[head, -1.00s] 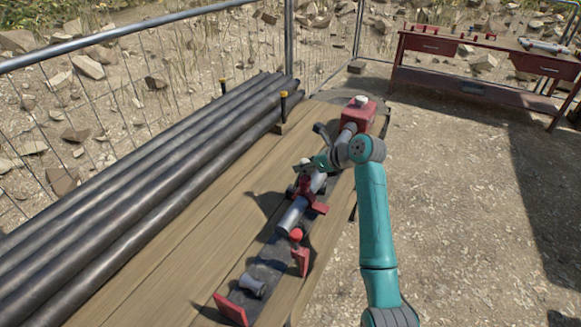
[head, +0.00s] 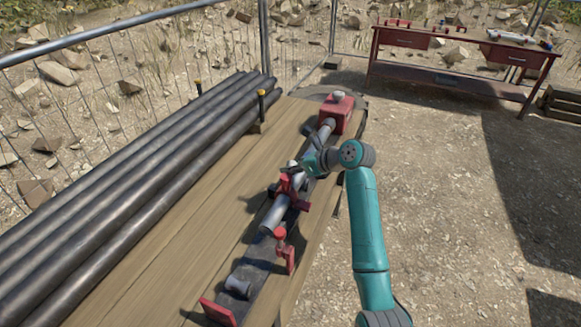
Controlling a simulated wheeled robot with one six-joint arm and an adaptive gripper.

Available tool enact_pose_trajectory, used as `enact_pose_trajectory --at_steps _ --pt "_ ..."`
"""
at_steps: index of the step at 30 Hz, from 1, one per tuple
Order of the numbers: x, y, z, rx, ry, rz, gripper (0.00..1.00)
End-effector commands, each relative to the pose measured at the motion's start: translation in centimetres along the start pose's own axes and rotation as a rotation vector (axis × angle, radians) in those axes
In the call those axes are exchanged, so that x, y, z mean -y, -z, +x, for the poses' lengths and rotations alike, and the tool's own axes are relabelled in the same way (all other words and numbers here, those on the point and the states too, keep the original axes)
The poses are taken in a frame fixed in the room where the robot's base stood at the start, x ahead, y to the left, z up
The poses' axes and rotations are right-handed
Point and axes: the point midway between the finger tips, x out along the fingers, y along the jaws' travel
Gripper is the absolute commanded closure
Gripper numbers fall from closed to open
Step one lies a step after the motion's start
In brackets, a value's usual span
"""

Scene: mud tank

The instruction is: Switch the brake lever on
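A machine with a grey cylinder (head: 273,215) and red fittings lies along the right edge of the wooden table (head: 190,215). A short red-knobbed lever (head: 280,233) stands beside the cylinder's near end; I cannot tell for sure that it is the brake lever. A red clamp-like part (head: 286,184) sits around the cylinder's middle. A red box with a pale cap (head: 335,112) is at its far end. My gripper (head: 299,166) is over the cylinder, just beyond the red clamp-like part. Its fingers are small and partly hidden, so neither their opening nor contact is clear.
Several long dark pipes (head: 130,180) lie along the table's left side, held by posts with yellow tops (head: 262,105). A wire fence (head: 130,90) runs behind. A red workbench (head: 450,60) stands at the back right. The gravel ground right of my arm is clear.

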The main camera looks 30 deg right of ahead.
Motion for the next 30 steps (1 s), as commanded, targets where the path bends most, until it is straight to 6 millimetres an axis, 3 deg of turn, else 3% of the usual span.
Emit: enact_pose_trajectory --at_steps 1,3,14,30 --pt "0.2 0.8 0.0 -0.015 0.001 0.005 0.59" --pt "0.2 0.8 0.0 -0.015 0.001 0.006 0.42" --pt "0.2 0.9 -0.5 -0.014 0.000 0.006 0.42" --pt "0.3 0.2 -7.2 -0.003 0.007 0.002 0.42"
